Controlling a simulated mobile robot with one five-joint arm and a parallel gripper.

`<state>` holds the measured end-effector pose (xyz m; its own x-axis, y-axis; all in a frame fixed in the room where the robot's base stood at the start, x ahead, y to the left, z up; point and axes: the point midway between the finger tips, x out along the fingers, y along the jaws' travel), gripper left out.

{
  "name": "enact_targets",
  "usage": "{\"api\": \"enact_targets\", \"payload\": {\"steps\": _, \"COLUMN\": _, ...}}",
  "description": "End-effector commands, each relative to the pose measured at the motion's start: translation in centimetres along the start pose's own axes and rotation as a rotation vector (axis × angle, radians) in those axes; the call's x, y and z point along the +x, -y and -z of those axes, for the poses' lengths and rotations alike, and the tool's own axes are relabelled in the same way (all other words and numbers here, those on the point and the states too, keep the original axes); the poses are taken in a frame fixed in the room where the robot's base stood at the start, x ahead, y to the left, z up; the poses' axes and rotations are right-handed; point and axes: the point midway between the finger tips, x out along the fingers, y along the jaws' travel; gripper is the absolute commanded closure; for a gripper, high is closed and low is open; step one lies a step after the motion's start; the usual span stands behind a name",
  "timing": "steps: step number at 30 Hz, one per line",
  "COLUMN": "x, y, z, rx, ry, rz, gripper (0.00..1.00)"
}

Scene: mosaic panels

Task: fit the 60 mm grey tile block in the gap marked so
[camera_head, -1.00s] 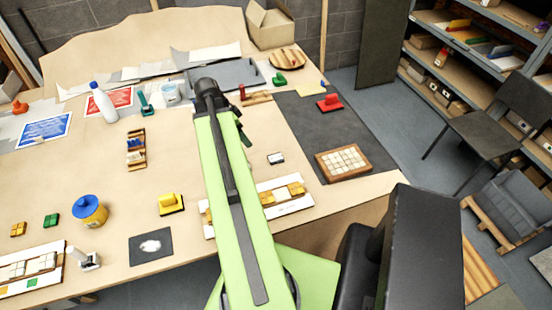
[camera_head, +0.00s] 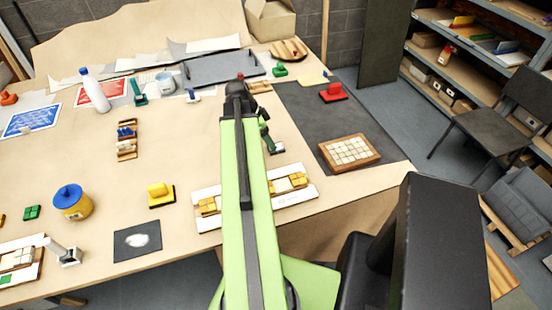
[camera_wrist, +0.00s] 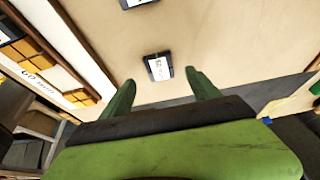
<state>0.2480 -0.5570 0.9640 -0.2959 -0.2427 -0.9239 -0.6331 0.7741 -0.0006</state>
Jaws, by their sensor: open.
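A small dark-edged block with a white label (camera_wrist: 158,68) lies on the table in the wrist view; its print is too small to read. My gripper (camera_wrist: 160,78) is open and empty, with the block ahead of and between its two green fingertips. In the head view the block (camera_head: 278,150) is beside my gripper (camera_head: 267,140). A white mosaic panel with yellow tiles (camera_head: 204,223) lies nearer the table's front edge, its middle hidden by my arm. In the wrist view this panel (camera_wrist: 78,48) is at the left, with small print resembling "60 mm" by its orange tiles.
A second labelled block (camera_wrist: 136,2) shows at the top of the wrist view. A wooden tray of pale tiles (camera_head: 375,162) and a red stamp-like block (camera_head: 333,93) rest on the dark mat. A yellow block (camera_head: 160,195) stands left of the panel. Bare table surrounds the labelled block.

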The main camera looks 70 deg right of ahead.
Motion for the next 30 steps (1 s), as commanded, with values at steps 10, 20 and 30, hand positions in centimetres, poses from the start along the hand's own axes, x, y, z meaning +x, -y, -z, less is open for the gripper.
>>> {"api": "enact_targets", "payload": {"steps": 10, "x": 2.8, "y": -0.1, "z": -0.1, "rx": 0.000, "ry": 0.000, "rz": -0.001, "gripper": 0.29}}
{"api": "enact_targets", "payload": {"steps": 20, "x": 5.5, "y": -0.1, "z": 0.2, "rx": 0.000, "ry": 0.000, "rz": -0.001, "gripper": 0.29}}
{"api": "enact_targets", "payload": {"steps": 30, "x": 5.5, "y": -0.1, "z": 0.2, "rx": 0.000, "ry": 0.000, "rz": -0.001, "gripper": 0.60}}
